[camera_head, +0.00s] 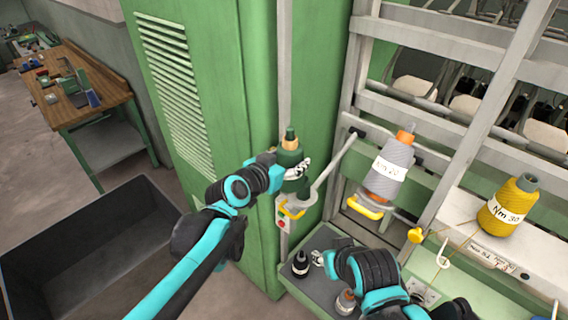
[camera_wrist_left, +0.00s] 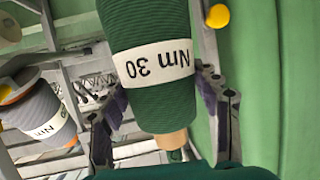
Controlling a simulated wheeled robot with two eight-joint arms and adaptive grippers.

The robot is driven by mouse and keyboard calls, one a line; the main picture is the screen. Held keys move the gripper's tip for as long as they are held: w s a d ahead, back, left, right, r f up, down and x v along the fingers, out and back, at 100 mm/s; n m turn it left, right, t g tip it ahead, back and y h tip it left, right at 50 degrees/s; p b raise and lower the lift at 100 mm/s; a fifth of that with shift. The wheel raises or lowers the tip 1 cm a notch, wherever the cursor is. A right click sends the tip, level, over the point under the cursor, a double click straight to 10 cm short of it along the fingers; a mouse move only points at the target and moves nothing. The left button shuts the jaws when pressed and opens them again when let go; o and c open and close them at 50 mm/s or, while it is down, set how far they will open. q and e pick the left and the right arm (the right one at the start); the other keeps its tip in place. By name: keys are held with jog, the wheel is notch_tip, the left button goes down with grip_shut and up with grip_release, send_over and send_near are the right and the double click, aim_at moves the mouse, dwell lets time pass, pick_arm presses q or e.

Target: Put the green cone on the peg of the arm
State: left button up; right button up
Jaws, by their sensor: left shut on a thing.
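The green cone (camera_head: 289,158) stands roughly upright against the green cabinet in the head view, just above the arm with the yellow handle (camera_head: 293,209). In the left wrist view the green cone (camera_wrist_left: 150,95) shows upside down, with a white "Nm 30" band and a tan tube end with a small dark green tip. My left gripper (camera_wrist_left: 160,105) is shut on it, one finger on each side. My left gripper (camera_head: 300,170) also shows in the head view. The peg's seat is hidden, so I cannot tell whether the cone is around it. My right gripper (camera_head: 318,257) is low, over the tray; its jaws are unclear.
A grey cone (camera_head: 388,171) on another arm and a yellow cone (camera_head: 509,208) stand to the right. A dark bobbin (camera_head: 300,264) and a brown-topped one (camera_head: 346,301) are on the grey tray (camera_head: 325,238). A dark bin (camera_head: 85,240) and a workbench (camera_head: 88,105) are left.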

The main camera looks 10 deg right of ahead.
aim_at(287, 185)
pick_arm(q)
jog(key=shift+w+d+b, duration=0.5)
jog(key=shift+w+d, duration=1.75)
jog(key=shift+d, duration=0.65)
jog(key=shift+f+b, duration=1.75)
jog(key=shift+f, duration=1)
jog(key=shift+f+b, duration=1.65)
jog(key=shift+f, duration=0.4)
jog(key=o, duration=1.6)
jog(key=v, duration=1.2)
jog(key=shift+s, duration=0.1)
